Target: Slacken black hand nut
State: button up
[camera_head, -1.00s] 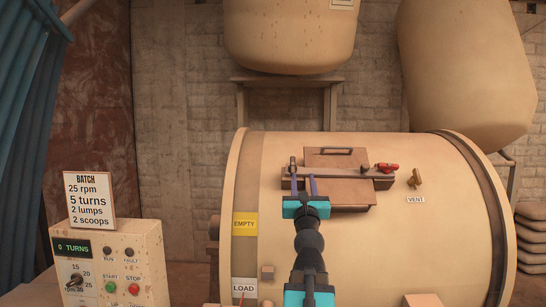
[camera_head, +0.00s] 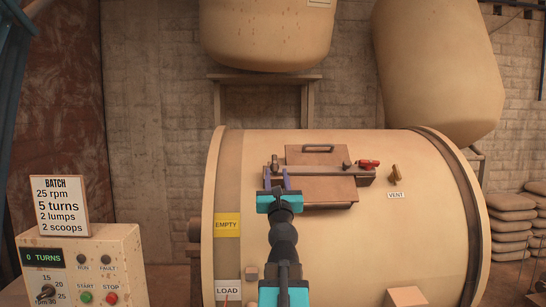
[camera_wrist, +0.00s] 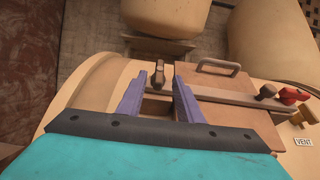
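A dark knob (camera_head: 347,164), possibly the black hand nut, stands on the right part of the clamp bar (camera_head: 322,171) across the drum's hatch. It also shows in the wrist view (camera_wrist: 267,91). A dark-topped upright post (camera_head: 275,162) stands at the bar's left end; in the wrist view the post (camera_wrist: 158,76) appears between my fingertips. I cannot tell which of these is the hand nut. My gripper (camera_head: 276,176) is open, its two purple fingers apart at the hatch's left side. The wrist view shows my gripper (camera_wrist: 160,88) apparently empty; contact with the post cannot be told.
A red handle (camera_head: 368,163) is beside the knob, with a brass vent valve (camera_head: 395,173) further right. The hatch (camera_head: 318,190) has a dark grab handle. The drum (camera_head: 420,230) fills the middle. A control box (camera_head: 120,260) showing 0 TURNS stands at left; sacks (camera_head: 510,225) at right.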

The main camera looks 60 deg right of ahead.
aim_at(275, 155)
jog(key=shift+x, duration=6.4)
jog(key=shift+f, duration=0.1)
